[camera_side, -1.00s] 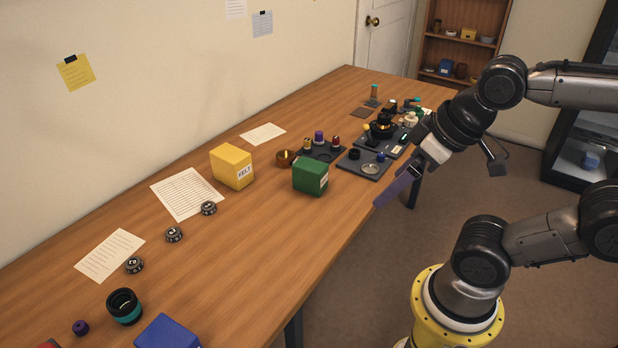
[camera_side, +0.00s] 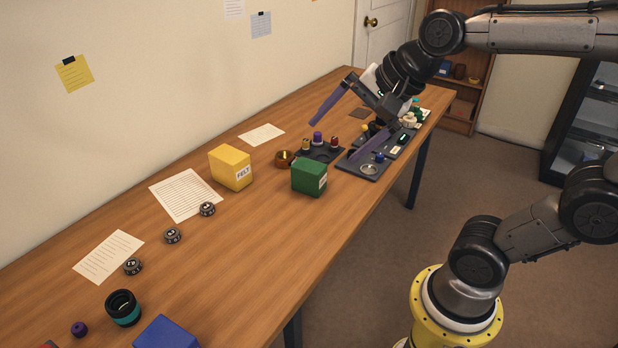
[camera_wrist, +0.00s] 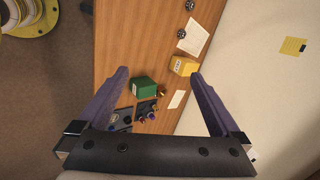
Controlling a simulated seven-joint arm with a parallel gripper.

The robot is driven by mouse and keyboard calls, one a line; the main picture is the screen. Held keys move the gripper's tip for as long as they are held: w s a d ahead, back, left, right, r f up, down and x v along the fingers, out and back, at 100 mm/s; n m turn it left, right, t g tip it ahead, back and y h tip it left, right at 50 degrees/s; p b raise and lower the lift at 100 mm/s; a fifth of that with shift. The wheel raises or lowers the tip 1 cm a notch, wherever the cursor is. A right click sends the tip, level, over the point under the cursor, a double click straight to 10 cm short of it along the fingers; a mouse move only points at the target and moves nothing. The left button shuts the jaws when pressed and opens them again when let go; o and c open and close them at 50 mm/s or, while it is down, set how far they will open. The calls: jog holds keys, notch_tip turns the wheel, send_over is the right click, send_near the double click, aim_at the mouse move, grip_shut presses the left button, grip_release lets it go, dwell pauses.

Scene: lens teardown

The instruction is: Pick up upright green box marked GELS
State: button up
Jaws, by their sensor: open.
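The green box (camera_side: 308,178) stands upright on the wooden table, right of the yellow box. A white label shows on its right face, too small to read. In the wrist view the green box (camera_wrist: 143,89) lies between the fingers, nearer the left one, and well beyond them. My gripper (camera_side: 336,140) is open and empty, above and behind the green box to its upper right in the side view. Its two purple fingers are spread wide, and they also show in the wrist view (camera_wrist: 160,72).
The yellow FELT box (camera_side: 231,168) and a copper bowl (camera_side: 284,158) stand close to the green box. Dark trays (camera_side: 352,172) with small lens parts lie to its right. Papers lie along the wall side. The table is clear in front of the green box.

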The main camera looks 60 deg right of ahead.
jog(key=w+d+m, duration=0.3)
jog(key=w+m, duration=0.4)
jog(key=m+g, duration=0.1)
jog(key=m, duration=0.9)
send_over(305, 173)
jog(key=s+a, duration=0.2)
jog(key=a, duration=0.1)
notch_tip(305, 173, down, 10)
jog(key=d+f, duration=0.2)
jog(key=d+f+m+g, duration=0.1)
jog(key=d+f, duration=0.1)
jog(key=f, duration=0.1)
jog(key=s+d+f+m, duration=0.1)
jog(key=d+f, duration=0.1)
jog(key=shift+d+f+g, duration=0.15)
jog(key=shift+f+g, duration=0.25)
jog(key=x, duration=1.3)
jog(key=shift+d+f, duration=0.2)
jog(key=shift+f, duration=0.1)
jog(key=c, duration=1.5)
jog(key=shift+r, duration=0.1)
jog(key=shift+r, duration=0.1)
